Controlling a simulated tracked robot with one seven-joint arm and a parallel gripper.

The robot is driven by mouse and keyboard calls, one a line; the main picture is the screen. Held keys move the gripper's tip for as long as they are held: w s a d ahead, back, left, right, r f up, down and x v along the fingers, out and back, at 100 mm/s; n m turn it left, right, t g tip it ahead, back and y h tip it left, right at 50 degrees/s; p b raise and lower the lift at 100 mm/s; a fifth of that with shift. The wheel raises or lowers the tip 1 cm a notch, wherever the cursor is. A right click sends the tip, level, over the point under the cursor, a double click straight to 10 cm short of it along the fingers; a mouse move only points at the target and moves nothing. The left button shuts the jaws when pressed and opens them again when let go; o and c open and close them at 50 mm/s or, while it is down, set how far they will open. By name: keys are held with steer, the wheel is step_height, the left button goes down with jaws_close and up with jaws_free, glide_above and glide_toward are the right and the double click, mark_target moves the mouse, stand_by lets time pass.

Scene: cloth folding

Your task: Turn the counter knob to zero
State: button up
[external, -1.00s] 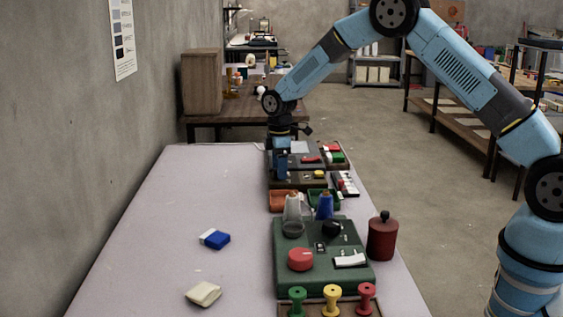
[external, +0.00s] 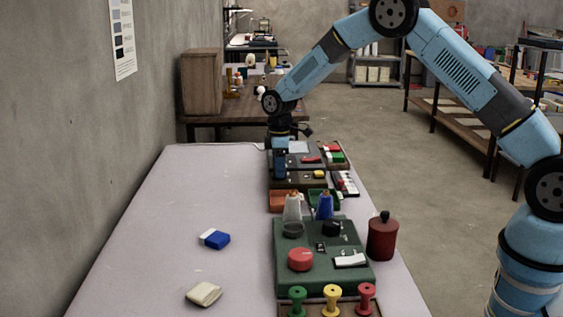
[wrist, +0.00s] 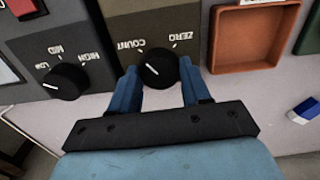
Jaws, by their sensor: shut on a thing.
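The black counter knob (wrist: 157,68) sits on a brown-grey panel (wrist: 152,20) with the labels COUNT and ZERO, upside down in the wrist view. A white mark shows on the knob's left part, on the COUNT side and away from ZERO. My gripper (wrist: 160,72) is shut on the knob, with one blue finger on its left and one on its right. In the external view my gripper (external: 281,168) points down at the far end of the table, and the knob is hidden there.
A second black knob (wrist: 65,82), labelled MID and HIGH, sits close on the left. An orange tray (wrist: 258,40) lies on the right. A blue-and-white eraser (external: 214,239) lies on the table. The table's left part (external: 180,200) is mostly clear.

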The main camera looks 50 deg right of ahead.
steer(key=m, duration=0.7)
steer(key=shift+w, duration=0.1)
steer(key=m, duration=0.3)
steer(key=shift+r+m, duration=0.1)
steer(key=shift+m, duration=0.3)
steer(key=shift+d+m, duration=0.1)
steer(key=shift+m, duration=1.8)
steer(key=o, duration=1.1)
step_height(320, 180, up, 14)
steer(key=shift+f, duration=0.25)
steer(key=shift+r, duration=0.1)
